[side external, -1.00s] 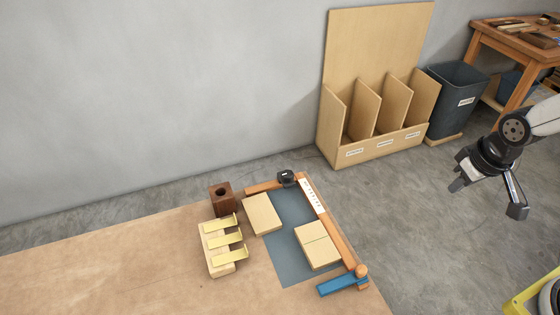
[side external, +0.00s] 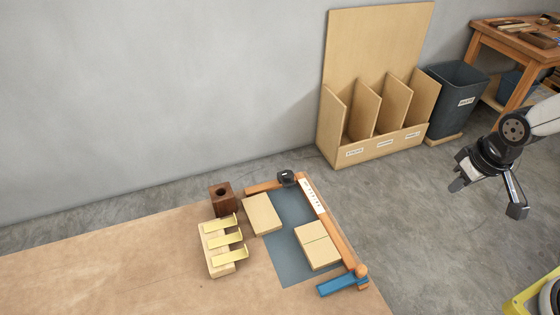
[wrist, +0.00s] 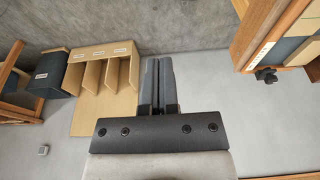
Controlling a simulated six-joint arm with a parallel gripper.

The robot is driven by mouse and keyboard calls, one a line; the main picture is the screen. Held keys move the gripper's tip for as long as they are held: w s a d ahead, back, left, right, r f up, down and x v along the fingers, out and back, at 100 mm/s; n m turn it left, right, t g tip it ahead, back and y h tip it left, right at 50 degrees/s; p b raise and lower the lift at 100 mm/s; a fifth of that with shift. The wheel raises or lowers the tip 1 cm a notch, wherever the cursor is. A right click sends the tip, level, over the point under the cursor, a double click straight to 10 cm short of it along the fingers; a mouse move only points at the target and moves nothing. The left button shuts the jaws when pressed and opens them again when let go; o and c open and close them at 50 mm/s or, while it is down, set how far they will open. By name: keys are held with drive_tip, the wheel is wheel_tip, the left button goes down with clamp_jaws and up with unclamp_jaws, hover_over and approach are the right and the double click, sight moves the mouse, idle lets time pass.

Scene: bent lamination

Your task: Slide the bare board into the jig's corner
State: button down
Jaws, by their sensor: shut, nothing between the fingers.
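The jig is an orange-brown wooden fence (side external: 334,228) along the right and back edges of a blue-grey mat (side external: 290,262), meeting in a corner at the back. A plain pale board (side external: 262,214) lies at the mat's left edge, apart from the right fence. A second pale piece (side external: 317,246), with a thin line across its top, lies close to the right fence. My gripper (side external: 516,206) hangs over the floor, far right of the workbench, touching none of these. In the wrist view its fingers (wrist: 158,62) are together and empty.
A black knob (side external: 287,178) sits by the jig's corner, and a blue bar (side external: 343,284) at its front end. Left of the jig are a block with several yellow strips (side external: 222,240) and a dark wooden block (side external: 222,198). The bench's left part is clear. A divided rack (side external: 375,150) stands behind.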

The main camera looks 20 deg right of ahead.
drive_tip(key=n+g+y, duration=0.3)
drive_tip(key=n+y, duration=0.1)
drive_tip(key=n, duration=1.4)
approach(242, 225)
wheel_tip(242, 225, up, 3)
drive_tip(key=shift+s+d, duration=0.2)
drive_tip(key=shift+d, duration=0.15)
drive_tip(key=shift+f, duration=0.15)
drive_tip(key=shift+x, duration=4.95)
drive_tip(key=shift+w+d, duration=0.15)
